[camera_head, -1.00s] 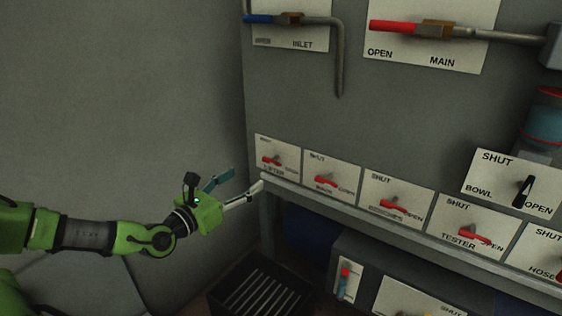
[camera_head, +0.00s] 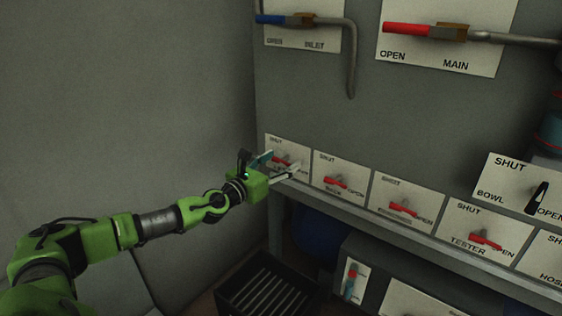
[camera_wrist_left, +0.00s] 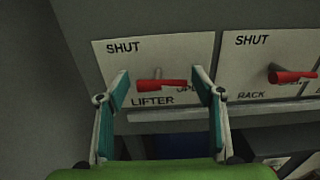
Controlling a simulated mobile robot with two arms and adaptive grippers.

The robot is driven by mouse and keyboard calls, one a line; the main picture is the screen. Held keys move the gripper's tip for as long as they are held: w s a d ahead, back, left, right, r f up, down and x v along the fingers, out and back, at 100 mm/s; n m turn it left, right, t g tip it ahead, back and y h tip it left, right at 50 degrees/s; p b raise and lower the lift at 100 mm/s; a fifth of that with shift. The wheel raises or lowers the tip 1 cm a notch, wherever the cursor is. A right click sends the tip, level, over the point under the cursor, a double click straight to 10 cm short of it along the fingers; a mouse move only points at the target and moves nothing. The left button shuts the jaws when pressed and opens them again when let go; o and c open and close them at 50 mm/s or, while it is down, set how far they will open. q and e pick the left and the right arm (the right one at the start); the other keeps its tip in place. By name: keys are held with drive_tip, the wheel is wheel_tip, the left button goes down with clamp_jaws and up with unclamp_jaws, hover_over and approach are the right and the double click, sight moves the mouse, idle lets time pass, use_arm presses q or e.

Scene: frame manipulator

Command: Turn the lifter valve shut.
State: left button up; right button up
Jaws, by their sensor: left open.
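The lifter valve's red lever (camera_head: 283,160) is on the leftmost white plate of the low row. In the left wrist view the lever (camera_wrist_left: 165,84) lies roughly level, its red end to the right over the partly hidden OPEN lettering, with SHUT at the plate's upper left. My left gripper (camera_head: 283,164) is open in front of this plate. In the left wrist view its two fingers (camera_wrist_left: 160,76) stand either side of the lever, the right one close to the red end. I cannot tell whether they touch it. My right gripper is not in view.
The rack valve (camera_wrist_left: 292,76) is just right of the lifter plate, with more red-levered valves along the row. A grey ledge (camera_head: 350,207) runs below them. The inlet pipe (camera_head: 350,60) hangs above. A black slatted crate (camera_head: 265,290) stands below.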

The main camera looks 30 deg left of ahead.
use_arm(q)
drive_tip(key=shift+w, duration=0.2)
drive_tip(key=c, duration=1.1)
